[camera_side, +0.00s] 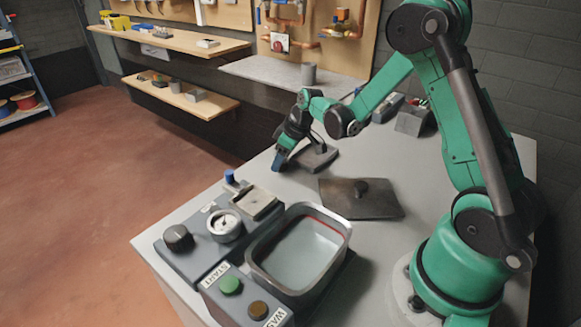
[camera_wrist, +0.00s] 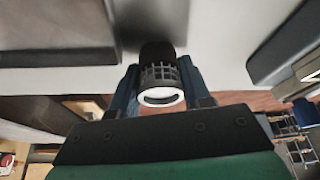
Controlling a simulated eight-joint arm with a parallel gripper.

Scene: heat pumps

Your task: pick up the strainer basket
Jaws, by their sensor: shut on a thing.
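The strainer basket (camera_wrist: 162,74) is a small dark slotted cylinder with a white ring at its near end. In the wrist view it sits between the two blue fingers of my gripper (camera_wrist: 160,84), which is shut on it. In the side view my gripper (camera_side: 281,160) points down at the far left edge of the grey worktop. The basket cannot be made out there, and whether it touches a surface is unclear.
A dark flat piece (camera_side: 318,157) lies just right of my gripper. A dark lid with a knob (camera_side: 361,205) lies nearer. A water-filled basin (camera_side: 337,226) and a control panel (camera_side: 205,257) with gauge and buttons stand in front. Wall shelves (camera_side: 180,40) are behind.

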